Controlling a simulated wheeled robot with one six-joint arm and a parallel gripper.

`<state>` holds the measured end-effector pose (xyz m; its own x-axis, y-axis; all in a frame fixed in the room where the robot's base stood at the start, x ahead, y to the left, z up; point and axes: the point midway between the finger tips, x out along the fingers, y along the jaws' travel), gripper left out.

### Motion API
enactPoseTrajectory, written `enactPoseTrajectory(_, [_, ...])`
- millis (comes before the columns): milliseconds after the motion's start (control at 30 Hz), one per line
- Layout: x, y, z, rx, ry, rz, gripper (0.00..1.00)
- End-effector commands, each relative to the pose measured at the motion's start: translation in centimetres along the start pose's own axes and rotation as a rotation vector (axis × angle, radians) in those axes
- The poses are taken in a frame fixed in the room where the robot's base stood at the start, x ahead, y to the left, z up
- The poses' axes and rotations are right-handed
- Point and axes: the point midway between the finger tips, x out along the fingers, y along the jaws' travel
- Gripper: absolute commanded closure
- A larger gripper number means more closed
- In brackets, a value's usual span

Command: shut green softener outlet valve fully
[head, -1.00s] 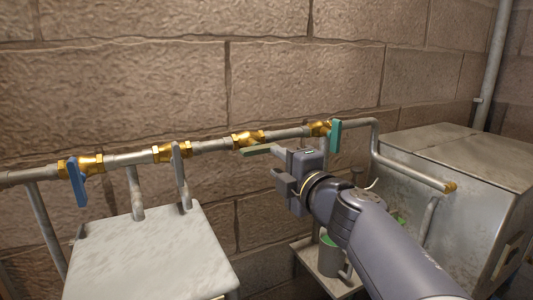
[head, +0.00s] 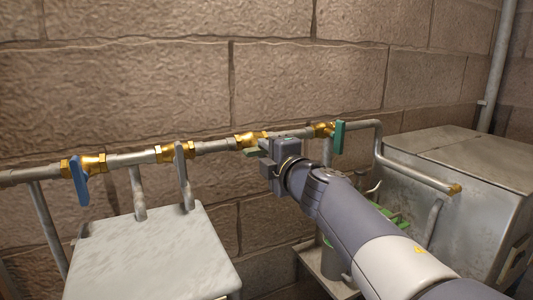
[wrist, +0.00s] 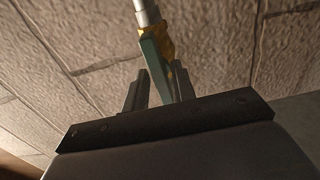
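A muted green lever handle (head: 257,152) sits on the third brass valve (head: 250,139) from the left on the wall pipe. It lies nearly along the pipe, and its right part is hidden behind my gripper. My gripper (head: 268,160) is at this handle. In the wrist view my gripper (wrist: 160,85) has its two fingers apart, with the green handle (wrist: 153,58) running between them. A gap seems to show beside the handle, and I see no firm clamp on it. A second, teal-green handle (head: 339,137) hangs across the pipe at the rightmost valve (head: 323,129).
A blue handle (head: 80,180) and a grey handle (head: 181,163) hang on the left valves. A pale metal box (head: 150,260) stands below them. A metal tank (head: 440,160) is at right. A shelf (head: 312,263) is below my arm. The stone wall is close behind the pipe.

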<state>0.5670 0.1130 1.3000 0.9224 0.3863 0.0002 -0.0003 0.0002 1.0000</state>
Motion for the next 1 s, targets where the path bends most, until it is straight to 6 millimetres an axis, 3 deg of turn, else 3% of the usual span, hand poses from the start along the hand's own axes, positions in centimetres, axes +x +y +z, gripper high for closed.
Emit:
enactPoseTrajectory(300, [-0.02, -0.01, 0.01, 0.000, 0.000, 0.000, 1.00])
enactPoseTrajectory(667, [-0.02, 0.06, 0.02, 0.022, 0.000, -0.001, 1.00])
enactPoseTrajectory(1000, [0.01, 0.28, 0.06, 0.211, 0.000, -0.003, 1.00])
